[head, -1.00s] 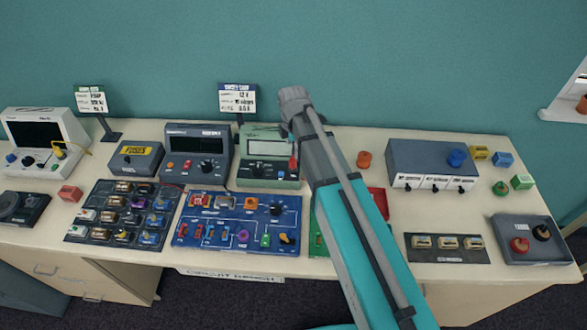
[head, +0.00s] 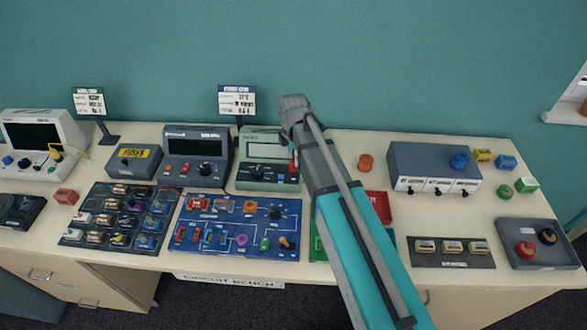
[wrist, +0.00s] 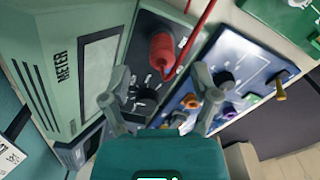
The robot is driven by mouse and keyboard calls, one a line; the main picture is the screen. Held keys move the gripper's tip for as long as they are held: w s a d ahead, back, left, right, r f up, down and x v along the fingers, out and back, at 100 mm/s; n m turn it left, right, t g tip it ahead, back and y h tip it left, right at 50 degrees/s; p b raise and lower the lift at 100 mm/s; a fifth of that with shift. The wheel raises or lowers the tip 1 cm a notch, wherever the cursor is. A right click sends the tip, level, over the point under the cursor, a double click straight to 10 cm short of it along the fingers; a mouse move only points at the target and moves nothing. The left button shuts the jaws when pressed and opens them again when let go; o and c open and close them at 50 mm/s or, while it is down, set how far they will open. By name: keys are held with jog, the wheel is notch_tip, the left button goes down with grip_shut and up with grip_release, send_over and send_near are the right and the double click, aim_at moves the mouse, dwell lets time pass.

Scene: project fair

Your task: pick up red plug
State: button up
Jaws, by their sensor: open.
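The red plug (wrist: 163,52) stands in the face of the green meter (wrist: 95,50) in the wrist view, with a red lead running up from it. In the head view only a sliver of the red plug (head: 293,166) shows beside my arm, at the right side of the meter (head: 263,146). My gripper (wrist: 160,84) is open in the wrist view, one finger on each side of the picture's middle. The plug appears between and beyond the fingertips, and nothing is held.
A blue circuit board (head: 222,244) lies in front of the meter, and a grey power unit (head: 196,143) stands left of it. A red tray (head: 378,205) lies right of my arm. A grey box (head: 418,161) stands farther right. Bare tabletop shows around the orange knob.

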aim_at(293, 160)
jog(key=shift+s+f+b, duration=0.15)
jog(key=shift+f+b, duration=1.9)
jog(key=shift+f, duration=0.2)
grip_shut()
